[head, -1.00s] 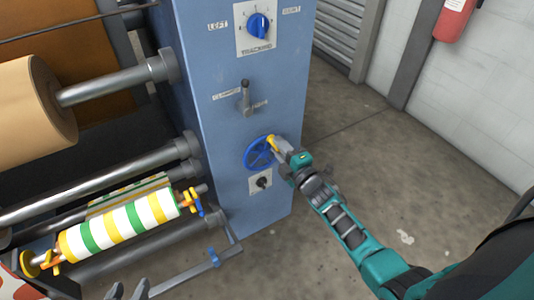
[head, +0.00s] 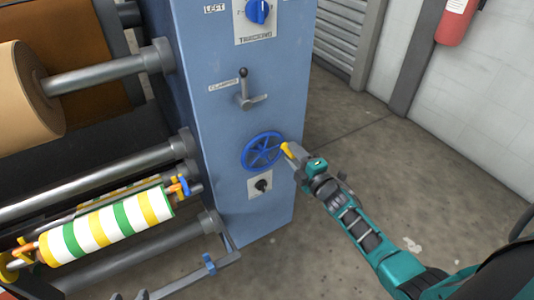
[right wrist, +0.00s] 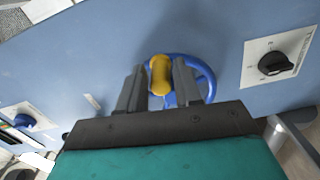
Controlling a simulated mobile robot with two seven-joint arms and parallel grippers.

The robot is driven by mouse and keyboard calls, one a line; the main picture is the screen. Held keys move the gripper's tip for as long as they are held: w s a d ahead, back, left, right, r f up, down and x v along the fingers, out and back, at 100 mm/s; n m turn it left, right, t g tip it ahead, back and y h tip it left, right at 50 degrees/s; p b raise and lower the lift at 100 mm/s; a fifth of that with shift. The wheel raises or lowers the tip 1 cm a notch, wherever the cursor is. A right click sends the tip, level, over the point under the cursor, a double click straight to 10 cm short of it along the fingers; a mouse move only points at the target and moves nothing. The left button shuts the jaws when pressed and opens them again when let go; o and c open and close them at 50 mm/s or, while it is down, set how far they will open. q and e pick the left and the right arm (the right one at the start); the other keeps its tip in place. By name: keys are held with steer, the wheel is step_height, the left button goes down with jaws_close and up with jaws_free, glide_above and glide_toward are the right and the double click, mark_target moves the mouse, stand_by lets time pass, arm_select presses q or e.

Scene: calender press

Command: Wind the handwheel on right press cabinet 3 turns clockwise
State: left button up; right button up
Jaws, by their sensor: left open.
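The blue handwheel (head: 247,157) sits on the front of the blue press cabinet (head: 212,130), below a clamping lever. Its yellow handle (head: 287,149) is at the right side of the rim. My right gripper (head: 291,153) is at this handle. In the right wrist view, the two fingers of my right gripper (right wrist: 160,80) are closed around the yellow handle (right wrist: 160,75), with the blue rim (right wrist: 208,75) behind.
Above the wheel are the clamping lever (head: 245,92) and a blue tension knob (head: 257,11). A black switch (head: 262,186) sits just below the wheel. Rollers and a striped roll (head: 105,228) lie to the left. The floor right of the cabinet is clear.

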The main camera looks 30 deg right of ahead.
arm_select(q)
steer(key=shift+f, duration=0.1)
arm_select(e)
steer(key=o, duration=0.5)
steer(key=shift+a, duration=0.1)
arm_select(q)
step_height(320, 180, up, 3)
steer(key=p, duration=0.3)
steer(key=shift+s+a+f, duration=0.1)
steer(key=shift+f, duration=0.05)
arm_select(e)
steer(key=s, duration=0.7)
steer(key=shift+d, duration=0.3)
